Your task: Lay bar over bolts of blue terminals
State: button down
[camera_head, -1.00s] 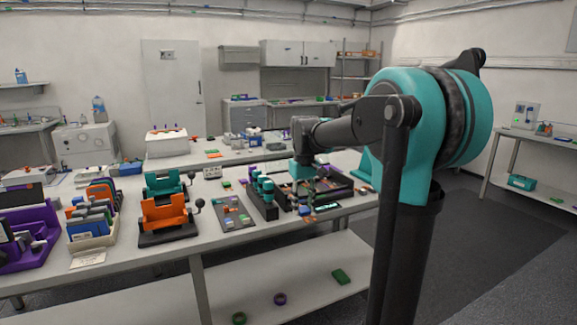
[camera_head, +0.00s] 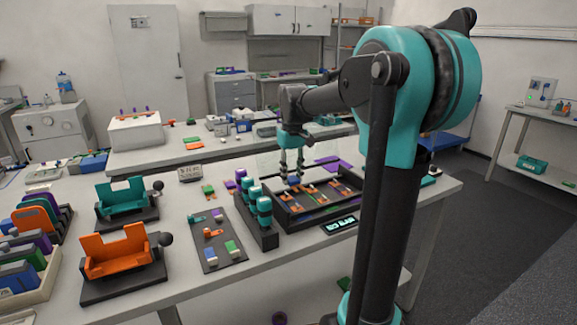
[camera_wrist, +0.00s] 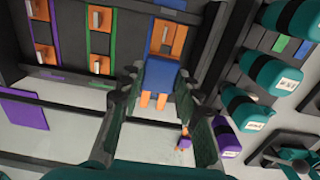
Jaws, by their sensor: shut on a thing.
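My gripper (camera_head: 291,178) is over the far left part of a black tray (camera_head: 285,229). In the wrist view its fingers (camera_wrist: 160,78) are closed around a blue-sleeved bar (camera_wrist: 162,74) with orange prongs pointing down the picture. Beyond the bar, an orange terminal (camera_wrist: 166,33) with a pale bolt sits in a blue-edged lane of the tray. The bar hides part of this lane, and whether it touches the terminal I cannot tell. Purple-edged (camera_wrist: 43,52) and green-edged (camera_wrist: 99,18) lanes with orange terminals lie to the left.
A black rack of teal-topped cylinders (camera_head: 264,212) stands left of the tray, close to my gripper. A grey mat (camera_head: 213,256) with small parts lies farther left, near teal (camera_head: 126,200) and orange (camera_head: 115,252) fixtures. A small display (camera_head: 339,225) is at the tray's front.

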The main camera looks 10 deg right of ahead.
jog(key=shift+w+f, duration=0.25)
jog(key=shift+w, duration=0.05)
send_over(292, 202)
jog(key=shift+s+a+f, duration=0.1)
jog(key=shift+f, duration=2.15)
jog(key=shift+f, duration=0.8)
jog(key=shift+f, duration=0.65)
jog(key=c, duration=1)
grip_release()
